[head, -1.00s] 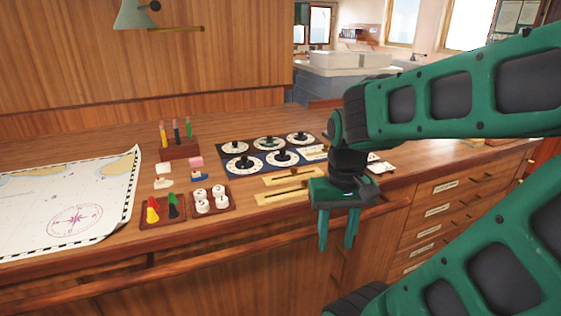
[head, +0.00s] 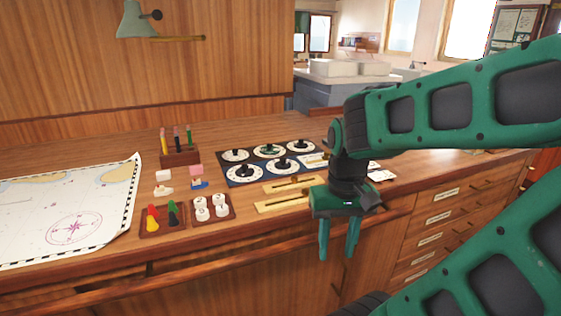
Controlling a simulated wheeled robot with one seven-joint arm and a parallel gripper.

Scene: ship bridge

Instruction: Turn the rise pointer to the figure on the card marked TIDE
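A dark panel (head: 262,176) with several round white dials stands on the wooden counter, left of my gripper. Each dial, such as the front left one (head: 244,173), the front middle one (head: 282,165) and the back middle one (head: 269,150), has a dark pointer knob. The labels are too small to read, so I cannot tell which is the rise pointer. Pale cards (head: 381,175) lie partly behind my arm; I cannot read TIDE on any. My gripper (head: 337,252) points down in front of the counter edge, fingers apart, with nothing between them. My arm hides the panel's right part.
Two brass slotted plates (head: 285,206) lie in front of the panel. Trays with coloured pawns (head: 162,220) and white pieces (head: 212,208), a pen stand (head: 180,155) and a chart (head: 65,215) are further left. A wooden rail (head: 200,262) runs along the front.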

